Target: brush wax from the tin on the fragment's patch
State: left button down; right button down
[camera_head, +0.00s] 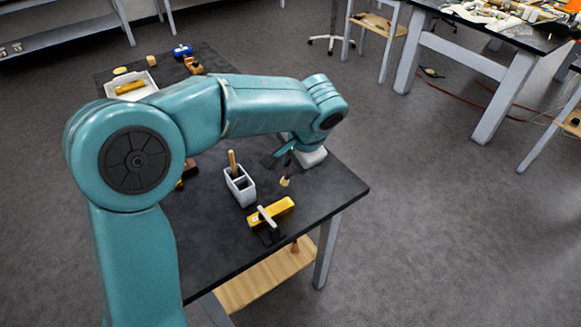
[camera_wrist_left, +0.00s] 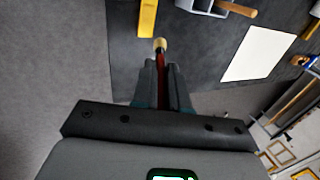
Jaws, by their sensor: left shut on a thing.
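My left gripper (camera_head: 284,158) is shut on a brush with a dark red handle and pale bristles (camera_head: 285,182). The bristles point down, clear of the fragment. In the left wrist view the brush (camera_wrist_left: 160,62) stands between the fingers of my left gripper (camera_wrist_left: 163,85). The gilt fragment (camera_head: 282,207) is a yellow bar near the table's front edge, with a pale piece (camera_head: 267,217) across it. It also shows in the wrist view (camera_wrist_left: 147,18). I cannot pick out its patch or surely tell the wax tin. My right gripper is out of view.
A grey-white divided holder (camera_head: 240,190) with a wooden handle (camera_head: 233,162) stands left of the fragment on the dark table (camera_head: 340,188). A white sheet (camera_wrist_left: 258,54) lies nearby. A white tray (camera_head: 146,91) and a blue item (camera_head: 182,51) are at the far end.

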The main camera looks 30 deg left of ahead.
pick_arm(q)
notch_tip(320, 180, down, 7)
jog(key=w+b, duration=0.1)
jog(key=b, duration=0.3)
jog(key=shift+w+d+r, duration=0.15)
jog(key=shift+w+d, duration=0.05)
jog(key=shift+d, duration=0.05)
jog(key=shift+f+b, duration=0.95)
jog(key=shift+b, duration=0.05)
jog(key=shift+s, duration=0.1)
